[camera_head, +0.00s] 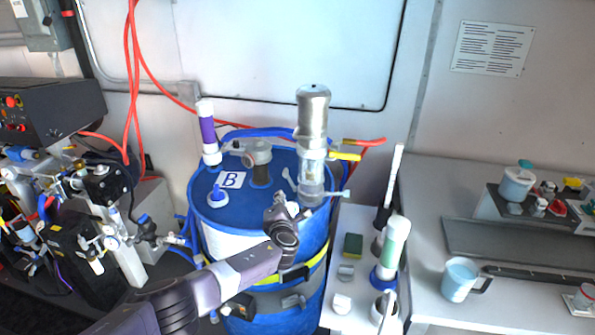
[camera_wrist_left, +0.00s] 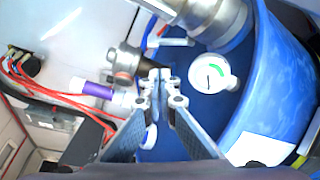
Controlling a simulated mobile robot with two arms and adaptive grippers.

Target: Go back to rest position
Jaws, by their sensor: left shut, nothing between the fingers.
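My left arm comes in from the lower left in the head view. Its gripper (camera_head: 281,207) is over the front of the blue drum's lid (camera_head: 212,204), just left of the metal drum pump (camera_head: 313,112). In the left wrist view, the gripper's fingertips (camera_wrist_left: 161,76) are together with nothing between them, and the blue drum (camera_wrist_left: 285,75) lies behind and to the right. I cannot tell how far the fingertips are from the lid. My right gripper is in neither view.
A purple-and-white tube (camera_head: 207,130) and a grey valve fitting (camera_head: 257,155) stand on the lid. Left is a machine with hoses (camera_head: 85,200). Right are a white stand (camera_head: 352,222) with brushes and a sponge, and a counter with a mug (camera_head: 459,279).

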